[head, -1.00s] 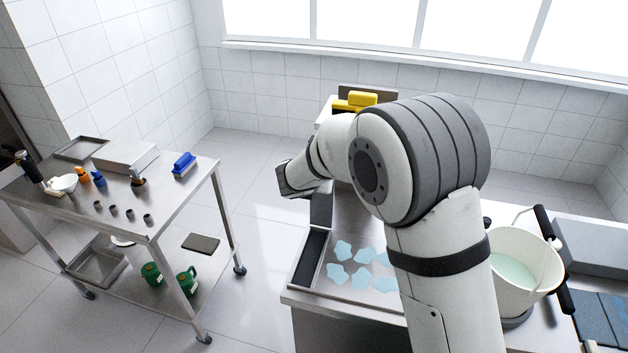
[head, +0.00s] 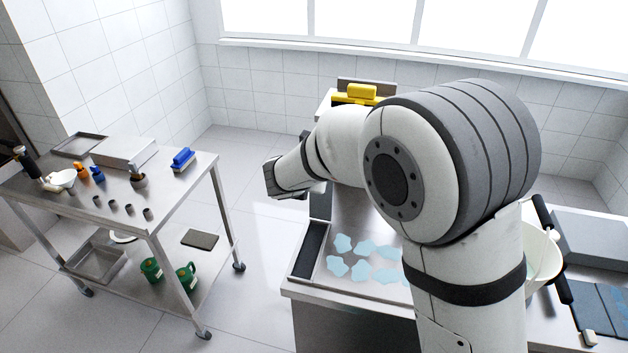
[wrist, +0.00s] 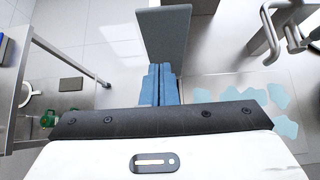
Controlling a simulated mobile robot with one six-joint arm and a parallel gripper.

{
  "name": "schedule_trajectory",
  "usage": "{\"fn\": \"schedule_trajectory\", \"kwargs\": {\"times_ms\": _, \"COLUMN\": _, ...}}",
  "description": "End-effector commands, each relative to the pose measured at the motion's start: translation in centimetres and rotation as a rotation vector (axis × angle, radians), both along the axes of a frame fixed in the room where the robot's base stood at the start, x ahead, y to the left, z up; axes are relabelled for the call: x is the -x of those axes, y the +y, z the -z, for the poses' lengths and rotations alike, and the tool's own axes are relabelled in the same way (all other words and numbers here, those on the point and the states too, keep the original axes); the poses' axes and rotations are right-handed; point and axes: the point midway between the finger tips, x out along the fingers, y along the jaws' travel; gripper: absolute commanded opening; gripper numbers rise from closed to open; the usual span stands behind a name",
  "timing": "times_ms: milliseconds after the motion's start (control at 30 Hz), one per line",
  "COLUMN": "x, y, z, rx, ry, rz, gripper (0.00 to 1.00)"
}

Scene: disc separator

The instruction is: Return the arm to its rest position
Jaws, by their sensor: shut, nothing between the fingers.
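My arm (head: 470,250) rises at the right of the head view, bends at its large grey joint and reaches left. Its wrist end (head: 285,177) hangs in the air between the steel trolley and the counter. In the wrist view my gripper (wrist: 160,72) shows as two blue fingers side by side, shut with nothing between them. A grey panel (wrist: 165,30) lies beyond the fingertips in that view; I cannot tell whether it touches them. The fingertips are hidden in the head view.
A steel trolley (head: 60,205) with bottles, small cups and a blue brush (head: 182,158) stands at the left. Light blue pieces (head: 360,272) lie on the counter tray. A white bucket (head: 543,258) is partly hidden behind my arm. Floor between trolley and counter is clear.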

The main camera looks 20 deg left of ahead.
Motion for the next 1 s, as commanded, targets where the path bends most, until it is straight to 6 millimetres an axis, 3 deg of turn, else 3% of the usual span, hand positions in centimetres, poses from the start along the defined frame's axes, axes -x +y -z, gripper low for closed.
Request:
{"fn": "schedule_trajectory", "kwargs": {"times_ms": 100, "x": 1.9, "y": 0.0, "z": -2.1, "rx": -0.001, "ry": -0.001, "rz": -0.002, "gripper": 0.0}}
{"fn": "schedule_trajectory", "kwargs": {"times_ms": 300, "x": 4.0, "y": -0.2, "z": -4.4, "rx": 0.0, "ry": 0.0, "rz": -0.001, "gripper": 0.0}}
{"fn": "schedule_trajectory", "kwargs": {"times_ms": 533, "x": 4.7, "y": -0.4, "z": -5.1, "rx": 0.002, "ry": 0.002, "rz": 0.004, "gripper": 0.0}}
{"fn": "schedule_trajectory", "kwargs": {"times_ms": 633, "x": 4.5, "y": -1.8, "z": -5.5, "rx": -0.034, "ry": 0.012, "rz": 0.061, "gripper": 0.0}}
{"fn": "schedule_trajectory", "kwargs": {"times_ms": 767, "x": 4.1, "y": -7.8, "z": -6.7, "rx": -0.186, "ry": 0.051, "rz": 0.305, "gripper": 0.0}}
{"fn": "schedule_trajectory", "kwargs": {"times_ms": 867, "x": 4.9, "y": -15.1, "z": -7.6, "rx": -0.392, "ry": 0.088, "rz": 0.631, "gripper": 0.0}}
{"fn": "schedule_trajectory", "kwargs": {"times_ms": 1000, "x": 8.7, "y": -25.2, "z": -8.3, "rx": -0.735, "ry": 0.116, "rz": 1.172, "gripper": 0.0}}
